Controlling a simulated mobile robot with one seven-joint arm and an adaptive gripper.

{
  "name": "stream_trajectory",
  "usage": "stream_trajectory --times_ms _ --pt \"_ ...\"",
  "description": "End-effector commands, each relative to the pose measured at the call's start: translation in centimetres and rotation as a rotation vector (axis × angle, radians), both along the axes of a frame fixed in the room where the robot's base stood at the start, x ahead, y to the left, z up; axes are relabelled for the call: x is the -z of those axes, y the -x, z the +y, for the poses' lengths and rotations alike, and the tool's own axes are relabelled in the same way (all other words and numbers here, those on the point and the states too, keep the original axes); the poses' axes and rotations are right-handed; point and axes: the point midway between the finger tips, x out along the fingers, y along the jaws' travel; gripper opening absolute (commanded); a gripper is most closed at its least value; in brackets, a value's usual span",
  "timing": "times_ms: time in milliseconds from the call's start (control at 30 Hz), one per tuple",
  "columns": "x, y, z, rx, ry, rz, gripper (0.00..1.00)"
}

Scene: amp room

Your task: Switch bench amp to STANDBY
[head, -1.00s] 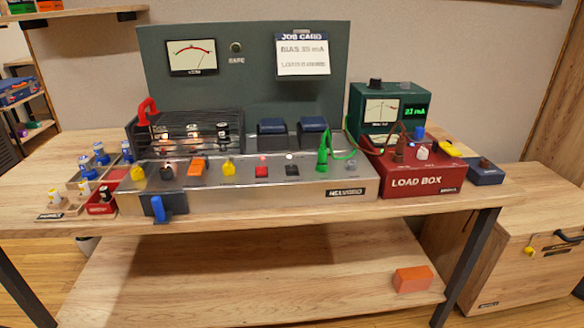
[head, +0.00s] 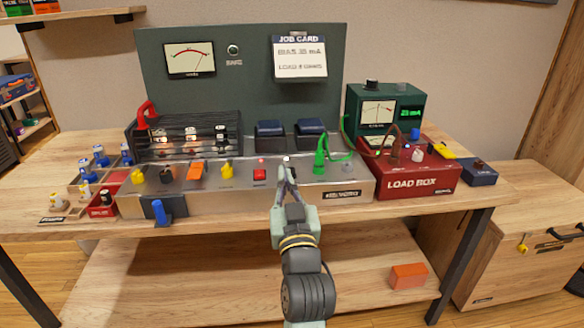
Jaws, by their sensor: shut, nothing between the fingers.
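The bench amp (head: 240,200) is a long metal chassis on the bench with a row of coloured controls along its top. A red rocker switch (head: 260,175) sits right of a yellow knob (head: 227,171), with a small red light behind it. My gripper (head: 287,162) is shut and empty, pointing away from me over the amp's front, just right of the red switch. It covers the black switch there; I cannot tell whether it touches it. The STANDBY marking is too small to read. A green clip or lever (head: 321,158) stands right of my gripper.
A red load box (head: 412,182) stands right of the amp, with a green meter (head: 384,108) behind. Trays of small tubes (head: 88,187) stand left. A blue handle (head: 157,210) sticks out at the front. A dark panel (head: 240,95) with a job card (head: 300,60) stands behind.

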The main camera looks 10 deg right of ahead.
Motion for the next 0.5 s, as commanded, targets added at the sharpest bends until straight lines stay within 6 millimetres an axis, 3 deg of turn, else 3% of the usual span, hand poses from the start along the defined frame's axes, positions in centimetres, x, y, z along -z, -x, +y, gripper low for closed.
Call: stream_trajectory --times_ms 133,500 --pt "1.4 0.2 -2.3 0.041 0.000 0.044 0.00" --pt "1.5 0.1 -2.4 0.043 0.000 0.046 0.00"
